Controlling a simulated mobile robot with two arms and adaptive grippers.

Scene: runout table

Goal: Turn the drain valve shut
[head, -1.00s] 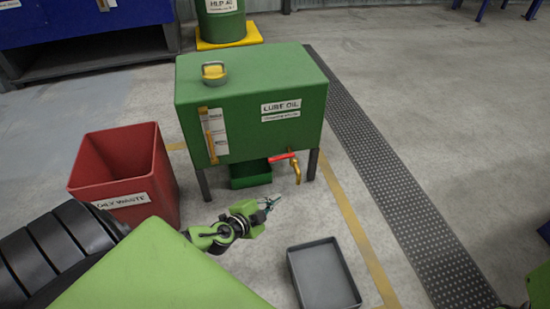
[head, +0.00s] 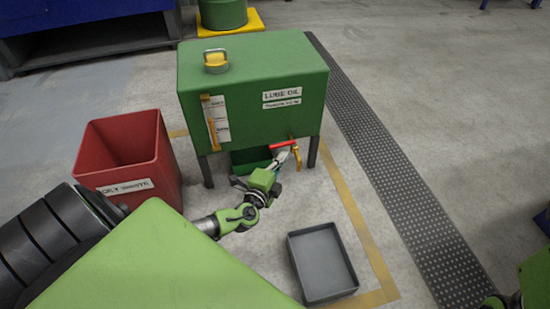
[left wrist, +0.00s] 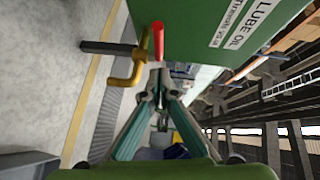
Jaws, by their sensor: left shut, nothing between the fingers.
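The drain valve is a brass tap (head: 297,158) with a red lever (head: 284,144), low on the front of the green lube oil tank (head: 250,119). The lever points left, across the tank front. My left gripper (head: 281,157) is shut and empty, just below the lever in the head view. In the left wrist view the red lever (left wrist: 158,40) lies just beyond the shut fingertips (left wrist: 160,76), with the brass tap (left wrist: 128,70) to their left. I cannot tell whether the fingertips touch the lever. My right gripper does not show.
A red waste bin (head: 125,160) stands to the left. A grey tray (head: 322,264) lies on the floor in front. A floor grating (head: 385,160) runs along the right.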

